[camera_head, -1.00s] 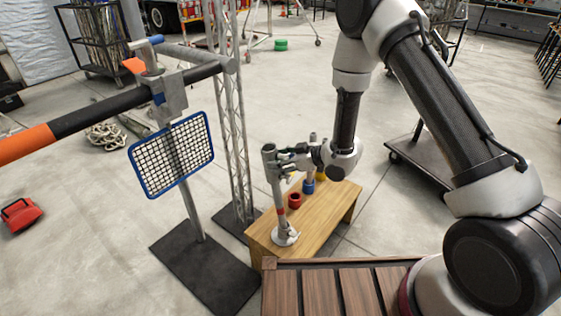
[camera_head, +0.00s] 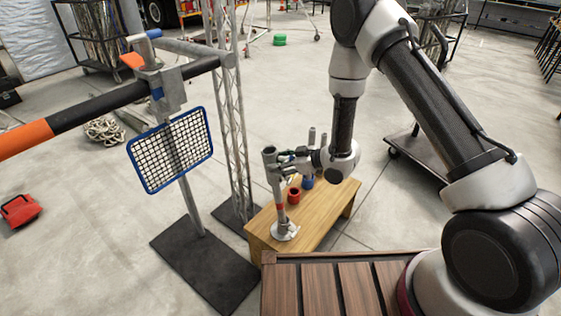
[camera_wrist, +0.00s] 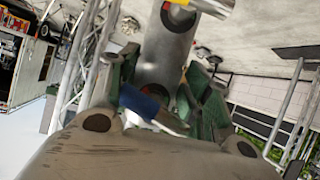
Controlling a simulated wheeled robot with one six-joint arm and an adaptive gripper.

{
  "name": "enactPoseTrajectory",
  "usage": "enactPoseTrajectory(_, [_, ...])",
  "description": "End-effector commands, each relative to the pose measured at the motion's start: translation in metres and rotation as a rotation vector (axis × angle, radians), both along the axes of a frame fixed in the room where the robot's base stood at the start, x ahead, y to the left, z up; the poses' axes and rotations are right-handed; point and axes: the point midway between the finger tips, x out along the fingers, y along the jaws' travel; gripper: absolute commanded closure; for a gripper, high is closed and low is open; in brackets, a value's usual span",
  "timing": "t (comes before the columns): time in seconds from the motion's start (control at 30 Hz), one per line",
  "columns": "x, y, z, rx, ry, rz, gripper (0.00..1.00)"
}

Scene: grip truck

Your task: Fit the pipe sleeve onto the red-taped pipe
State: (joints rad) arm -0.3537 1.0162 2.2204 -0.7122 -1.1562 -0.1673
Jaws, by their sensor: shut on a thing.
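The red-taped pipe (camera_head: 281,218) stands upright on a wooden bench, on a round base, with red tape low on its shaft. The grey pipe sleeve (camera_head: 269,157) is at the upper end, in line with the pipe. I cannot tell how far it is around the pipe. My gripper (camera_head: 284,162) comes in from the right and is shut on the sleeve. In the wrist view, the green-padded fingers flank a grey cylinder (camera_wrist: 165,50), with a blue part (camera_wrist: 143,101) close in front. The sleeve's lower opening is not clear.
On the wooden bench (camera_head: 265,237), a red collar (camera_head: 293,196) and a blue one (camera_head: 308,182) sit right of the pipe. A blue-framed mesh panel (camera_head: 170,150) and a truss (camera_head: 236,130) stand to the left.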

Motion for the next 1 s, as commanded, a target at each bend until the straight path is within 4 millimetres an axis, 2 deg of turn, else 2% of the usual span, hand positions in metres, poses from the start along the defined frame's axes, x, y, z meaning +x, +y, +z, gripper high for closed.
enactPoseTrajectory(0.5, [0.001, -0.002, -0.017, 0.002, -0.001, -0.001, 0.95])
enactPoseTrajectory(1.0, [0.001, -0.002, -0.018, 0.002, -0.001, -0.001, 0.95])
